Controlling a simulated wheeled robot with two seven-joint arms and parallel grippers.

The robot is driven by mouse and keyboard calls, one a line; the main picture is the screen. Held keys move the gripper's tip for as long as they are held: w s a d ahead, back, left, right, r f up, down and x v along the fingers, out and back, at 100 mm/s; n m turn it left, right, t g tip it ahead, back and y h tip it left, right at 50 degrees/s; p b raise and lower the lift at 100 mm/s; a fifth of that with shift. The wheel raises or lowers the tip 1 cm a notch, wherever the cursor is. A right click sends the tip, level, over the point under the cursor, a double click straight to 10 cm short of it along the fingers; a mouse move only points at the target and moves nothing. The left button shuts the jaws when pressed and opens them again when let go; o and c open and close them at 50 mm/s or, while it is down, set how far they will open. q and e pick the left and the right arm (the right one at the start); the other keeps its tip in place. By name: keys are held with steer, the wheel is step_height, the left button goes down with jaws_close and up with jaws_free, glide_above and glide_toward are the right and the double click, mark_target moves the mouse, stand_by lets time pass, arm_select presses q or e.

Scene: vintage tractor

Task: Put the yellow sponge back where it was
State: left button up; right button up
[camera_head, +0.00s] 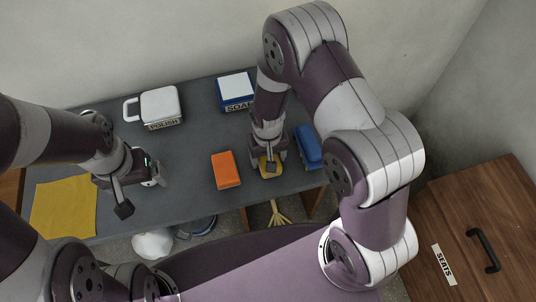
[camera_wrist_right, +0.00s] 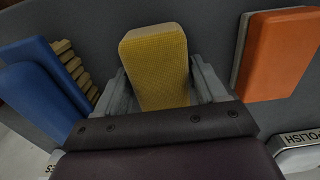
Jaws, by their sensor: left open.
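The yellow sponge (camera_head: 264,167) is at the front of the grey table, under my right gripper (camera_head: 268,160). In the right wrist view the sponge (camera_wrist_right: 158,70) sits between the two fingers of my right gripper (camera_wrist_right: 160,80). The fingers flank it closely, one on each side; I cannot tell whether they press on it. Whether the sponge touches the tabletop is also unclear. My left gripper (camera_head: 138,192) is open and empty, above the table's left part beside a yellow cloth.
An orange sponge (camera_head: 226,170) lies left of the yellow one, a blue brush (camera_head: 308,147) right. A POLISH container (camera_head: 160,106) and SOAP box (camera_head: 236,91) stand behind. The yellow cloth (camera_head: 62,208) lies at left. A wooden SEATS cabinet (camera_head: 480,215) stands at right.

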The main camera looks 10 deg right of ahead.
steer(key=shift+o, duration=1.2)
steer(key=shift+r, duration=0.1)
